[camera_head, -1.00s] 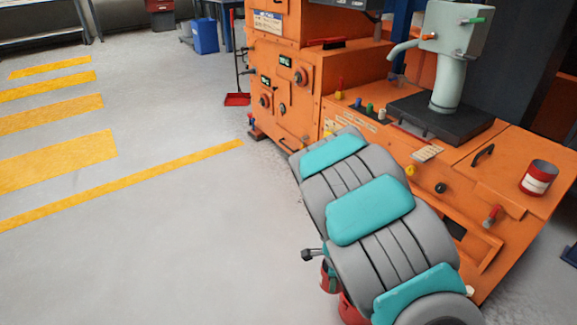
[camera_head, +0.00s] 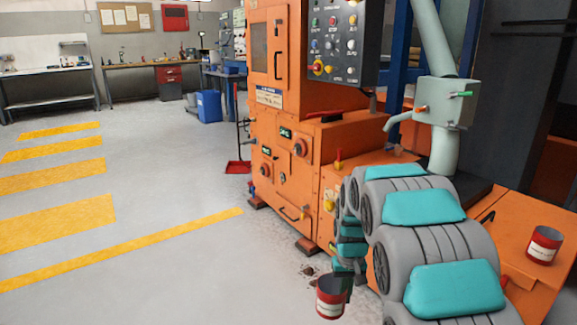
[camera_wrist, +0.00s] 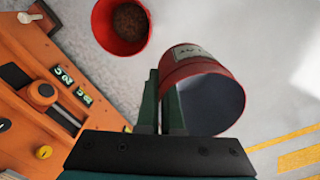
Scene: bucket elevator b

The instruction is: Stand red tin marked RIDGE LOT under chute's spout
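A red tin with a pale label (camera_head: 330,300) hangs low in front of the orange machine, over the grey floor. My gripper (camera_head: 343,278) is shut on its wall at the rim. In the wrist view the two dark green fingers (camera_wrist: 161,108) pinch the rim of this tin (camera_wrist: 192,65), whose grey hollow inside faces the camera. Its label is too unclear to read. Another red labelled tin (camera_head: 543,244) stands on the machine's right top.
In the wrist view a red container with brown contents (camera_wrist: 120,25) is near the orange machine (camera_wrist: 30,70). A control panel (camera_head: 333,40) rises behind. The floor at left, with yellow stripes (camera_head: 55,222), is clear.

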